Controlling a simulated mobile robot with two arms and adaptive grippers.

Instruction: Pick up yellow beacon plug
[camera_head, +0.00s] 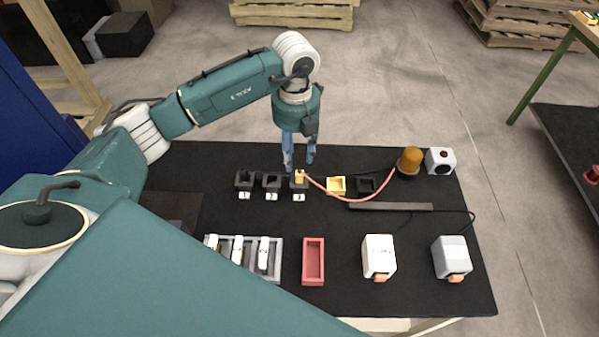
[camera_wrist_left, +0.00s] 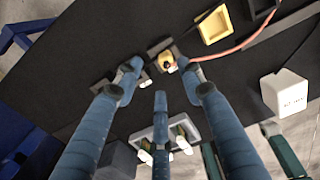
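The yellow beacon plug (camera_head: 299,176) sits in the socket tagged 3, at the right end of a row of dark sockets. A pink-orange cable runs from it to the orange beacon (camera_head: 409,160). My left gripper (camera_head: 299,165) points down just above and behind the plug. In the left wrist view its blue fingers (camera_wrist_left: 160,80) are spread and empty. The plug (camera_wrist_left: 167,61) shows there just beyond the fingertips, near the right finger. I cannot tell whether a finger touches it. My right gripper is not in view.
A yellow empty holder (camera_head: 337,186) and a dark holder (camera_head: 367,186) stand right of the plug. A grey bar (camera_head: 390,207), a red tray (camera_head: 313,262), a grey rack (camera_head: 275,262) and two pale boxes (camera_head: 379,257) lie nearer on the black tabletop (camera_head: 345,300).

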